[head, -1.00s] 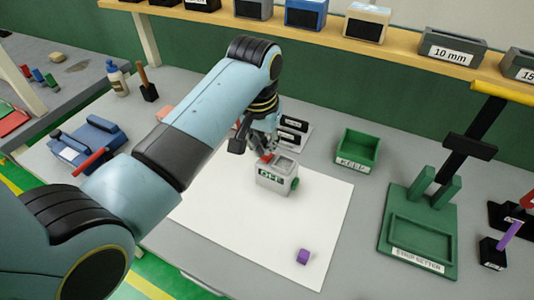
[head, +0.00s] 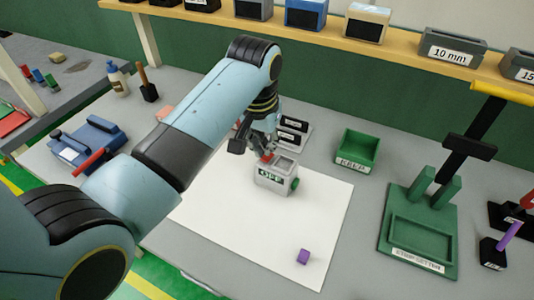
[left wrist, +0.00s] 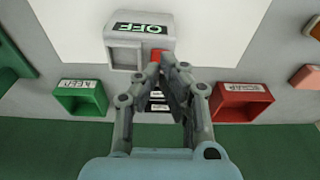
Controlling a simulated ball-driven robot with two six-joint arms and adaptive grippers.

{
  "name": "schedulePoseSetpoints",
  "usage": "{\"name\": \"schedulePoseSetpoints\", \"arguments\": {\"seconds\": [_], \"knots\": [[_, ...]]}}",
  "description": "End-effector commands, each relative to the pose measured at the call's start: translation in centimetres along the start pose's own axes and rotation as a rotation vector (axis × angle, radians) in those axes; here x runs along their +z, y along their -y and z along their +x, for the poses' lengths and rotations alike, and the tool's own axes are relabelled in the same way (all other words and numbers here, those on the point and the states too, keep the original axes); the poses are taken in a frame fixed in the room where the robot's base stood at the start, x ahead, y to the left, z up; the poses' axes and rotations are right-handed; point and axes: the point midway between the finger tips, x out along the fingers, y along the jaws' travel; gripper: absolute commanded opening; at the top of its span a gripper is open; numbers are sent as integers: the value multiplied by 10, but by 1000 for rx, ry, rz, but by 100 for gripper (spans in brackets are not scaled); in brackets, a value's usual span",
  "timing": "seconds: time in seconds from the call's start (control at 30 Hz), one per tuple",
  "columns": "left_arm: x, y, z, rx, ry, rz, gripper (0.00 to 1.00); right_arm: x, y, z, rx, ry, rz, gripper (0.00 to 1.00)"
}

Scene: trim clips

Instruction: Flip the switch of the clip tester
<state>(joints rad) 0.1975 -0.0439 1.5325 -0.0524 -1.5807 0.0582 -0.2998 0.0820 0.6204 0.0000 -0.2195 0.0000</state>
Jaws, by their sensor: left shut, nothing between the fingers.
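The clip tester (head: 277,183) is a grey box on the white sheet, with a dark label reading OFF and a hollow in its top. It also shows at the top of the left wrist view (left wrist: 125,57). Its small red switch (head: 268,157) sits by the fingers of my left gripper (head: 263,149). In the left wrist view the shut, empty fingertips (left wrist: 161,62) are right at the red switch (left wrist: 157,54); I cannot tell whether they touch it. The fingers hide part of the switch. My right gripper is not in view.
A green KEEP bin (head: 370,145) stands right of the tester, and a red SCRAP bin (left wrist: 241,110) shows in the left wrist view. A purple piece (head: 303,256) lies on the white sheet (head: 240,235). A green fixture (head: 447,215) stands at right. The sheet's front is mostly clear.

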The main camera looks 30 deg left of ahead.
Motion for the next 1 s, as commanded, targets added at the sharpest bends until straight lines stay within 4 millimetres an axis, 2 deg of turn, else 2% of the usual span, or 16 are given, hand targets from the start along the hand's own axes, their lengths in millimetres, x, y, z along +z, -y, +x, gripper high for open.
{"name": "schedulePoseSetpoints", "arguments": {"seconds": [1.0], "knots": [[2, 0, 14, 0, 0, 0, 0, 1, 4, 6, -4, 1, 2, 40]]}}
